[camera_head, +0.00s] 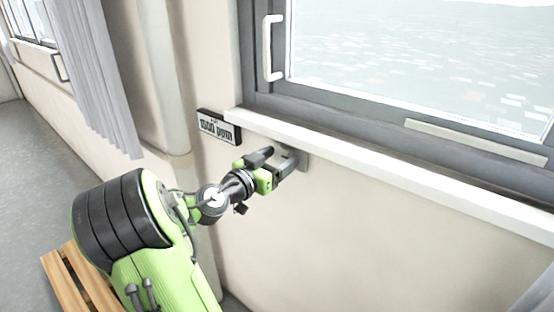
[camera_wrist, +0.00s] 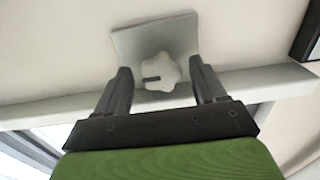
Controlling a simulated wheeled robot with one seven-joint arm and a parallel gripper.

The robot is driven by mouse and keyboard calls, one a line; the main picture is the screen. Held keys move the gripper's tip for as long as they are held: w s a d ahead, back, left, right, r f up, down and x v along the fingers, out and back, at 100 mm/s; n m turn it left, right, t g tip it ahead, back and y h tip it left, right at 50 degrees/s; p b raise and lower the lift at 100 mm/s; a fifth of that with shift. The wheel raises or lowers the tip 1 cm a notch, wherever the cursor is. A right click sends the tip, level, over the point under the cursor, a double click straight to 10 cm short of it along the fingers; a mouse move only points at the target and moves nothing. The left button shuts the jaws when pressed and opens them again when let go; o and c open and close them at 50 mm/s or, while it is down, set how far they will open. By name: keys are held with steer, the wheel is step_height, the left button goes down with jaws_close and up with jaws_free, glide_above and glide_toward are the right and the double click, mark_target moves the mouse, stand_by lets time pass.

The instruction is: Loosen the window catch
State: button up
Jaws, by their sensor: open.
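A pale star-shaped knob (camera_wrist: 168,70) with a dark slot mark sits on a light grey plate (camera_wrist: 150,38) in the wrist view. I take this knob to be the window catch. In the head view the grey plate (camera_head: 301,158) shows on the wall just under the white sill, and my gripper hides the knob. My gripper (camera_head: 279,159) is open, with its dark fingers pointing at the plate. In the wrist view the fingers of my gripper (camera_wrist: 160,78) stand on either side of the knob, with a gap on both sides.
The white window sill (camera_head: 400,185) runs just above my gripper. The grey-framed window (camera_head: 350,110) has a white handle (camera_head: 267,48) at its left. A small sign (camera_head: 218,127) hangs left of the plate. A grey curtain (camera_head: 90,75) and a wooden pallet (camera_head: 66,284) are further left.

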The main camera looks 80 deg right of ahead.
steer(key=c, duration=1.1)
steer(key=shift+o, duration=0.2)
steer(key=shift+n, duration=0.4)
steer(key=n+p, duration=0.1)
steer(key=n, duration=0.2)
steer(key=shift+n, duration=0.4)
steer(key=n+p, duration=0.1)
steer(key=n, duration=0.1)
steer(key=n+p, duration=0.1)
steer(key=n, duration=0.1)
steer(key=shift+s+a+r+n, duration=0.1)
steer(key=shift+r+n, duration=0.05)
steer(key=shift+n, duration=0.15)
steer(key=n+p, duration=0.3)
steer(key=n, duration=0.2)
steer(key=shift+r, duration=0.1)
steer(key=shift+n+p, duration=1.2)
steer(key=shift+n, duration=0.6)
